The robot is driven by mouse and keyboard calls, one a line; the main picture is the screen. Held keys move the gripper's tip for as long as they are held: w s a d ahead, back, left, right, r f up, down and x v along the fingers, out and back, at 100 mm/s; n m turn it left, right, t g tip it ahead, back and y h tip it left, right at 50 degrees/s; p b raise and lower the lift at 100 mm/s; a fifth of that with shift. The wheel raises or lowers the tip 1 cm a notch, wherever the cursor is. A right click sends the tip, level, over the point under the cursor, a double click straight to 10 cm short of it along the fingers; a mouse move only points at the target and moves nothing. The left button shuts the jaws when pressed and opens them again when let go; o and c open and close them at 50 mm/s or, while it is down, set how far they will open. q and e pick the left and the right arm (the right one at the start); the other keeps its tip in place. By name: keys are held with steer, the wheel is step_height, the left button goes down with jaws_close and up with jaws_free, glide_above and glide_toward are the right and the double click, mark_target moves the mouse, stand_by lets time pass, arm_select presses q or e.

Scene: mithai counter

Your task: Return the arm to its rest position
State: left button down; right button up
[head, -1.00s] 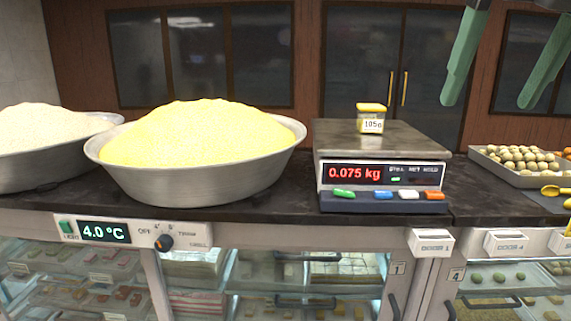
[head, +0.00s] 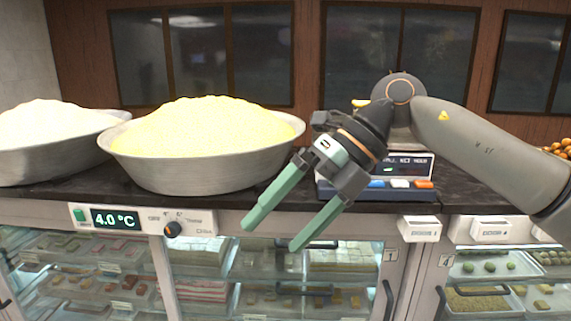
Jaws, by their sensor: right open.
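My right gripper (head: 270,233) is in the middle of the head view, with two green fingers spread apart and nothing between them. It points down and to the left, in front of the counter's front edge. Only a sliver of the small yellow-topped box (head: 360,103) on the scale shows. My left gripper is not in view.
A metal bowl heaped with yellow grains (head: 205,173) stands left of my gripper. A bowl of pale flour (head: 60,160) is at the far left. The dark counter top (head: 80,190) sits over a glass-fronted case (head: 205,270) of sweets. A 4.0 °C panel (head: 110,219) is on its front.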

steer(key=s+a+f+m+g+y, duration=0.25)
steer(key=a+f+m+y, duration=0.2)
steer(key=a+y, duration=0.55)
steer(key=w+d+f+m+t+y, duration=0.3)
steer(key=w+d+f+m+t, duration=0.4)
steer(key=m+t, duration=0.8)
steer(key=d+f+m+t+h, duration=0.35)
steer(key=f+m+h, duration=0.3)
steer(key=f, duration=0.25)
steer(key=d+f+m+t+h, duration=0.3)
steer(key=d+f+m+h, duration=0.15)
steer(key=f+m, duration=0.35)
steer(key=s+d+f+m+g+h, duration=0.2)
steer(key=s+d+f+g+h, duration=0.2)
steer(key=s+f, duration=0.6)
steer(key=s+d+f+m+g+h, duration=0.3)
steer(key=s+d+f, duration=0.5)
steer(key=f, duration=0.6)
steer(key=shift+s+f+g+h, duration=0.35)
steer(key=shift+s+h, duration=0.25)
steer(key=shift+s, duration=0.6)
steer(key=shift+c, duration=0.4)
